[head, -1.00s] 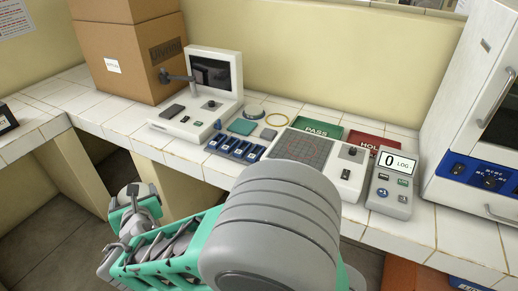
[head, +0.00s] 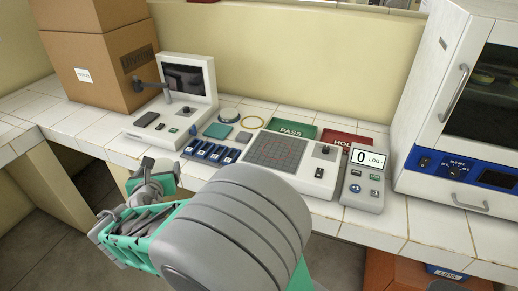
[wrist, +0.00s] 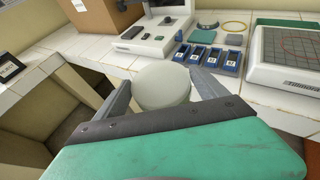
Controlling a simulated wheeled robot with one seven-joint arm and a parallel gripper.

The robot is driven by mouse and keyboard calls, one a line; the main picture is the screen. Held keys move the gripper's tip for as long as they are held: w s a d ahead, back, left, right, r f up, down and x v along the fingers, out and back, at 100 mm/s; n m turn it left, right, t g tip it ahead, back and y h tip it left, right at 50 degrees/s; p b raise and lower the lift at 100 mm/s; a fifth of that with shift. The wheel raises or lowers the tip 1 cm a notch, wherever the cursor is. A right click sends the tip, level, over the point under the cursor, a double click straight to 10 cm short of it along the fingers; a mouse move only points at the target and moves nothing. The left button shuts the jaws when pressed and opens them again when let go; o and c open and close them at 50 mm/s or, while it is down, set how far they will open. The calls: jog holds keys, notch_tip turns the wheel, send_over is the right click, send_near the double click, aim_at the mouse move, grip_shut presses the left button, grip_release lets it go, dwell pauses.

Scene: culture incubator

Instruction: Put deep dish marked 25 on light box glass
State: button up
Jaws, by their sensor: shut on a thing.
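My gripper (wrist: 165,92) is shut on a round, pale, whitish dish (wrist: 162,86), held between its two grey fingers in the wrist view. No number on the dish can be read. The held dish is in front of the counter edge, apart from the counter. My arm hides part of the counter front in the head view.
Blue numbered holders (head: 210,152) sit left of the light box. A white screen unit (head: 187,85) and a cardboard box (head: 95,60) stand farther left. Green PASS (head: 291,129) and red HOLD (head: 343,143) trays lie behind. A LOG device (head: 363,180) and the incubator (head: 465,130) stand right.

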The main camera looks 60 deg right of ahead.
jog(key=s+d+r+m+g+h+p, duration=0.1)
jog(key=s+d+r+m+g+h, duration=0.25)
jog(key=s+d, duration=0.7)
jog(key=s+d+r+m+g+p, duration=0.1)
jog(key=s+d+r+m+g, duration=0.35)
jog(key=s+d, duration=0.65)
jog(key=g+p, duration=0.1)
send_over(275, 153)
jog(key=shift+m, duration=0.3)
jog(key=f, duration=1.1)
jog(key=shift+a+f, duration=0.2)
jog(key=shift+w+d+f+p, duration=0.1)
jog(key=shift+f+p, duration=0.05)
jog(key=shift+f, duration=0.75)
jog(key=shift+d+f+p, duration=0.1)
jog(key=shift+f+p, duration=0.05)
jog(key=shift+f, duration=0.7)
jog(key=shift+f, duration=0.2)
jog(key=o, duration=1.5)
jog(key=shift+c, duration=0.2)
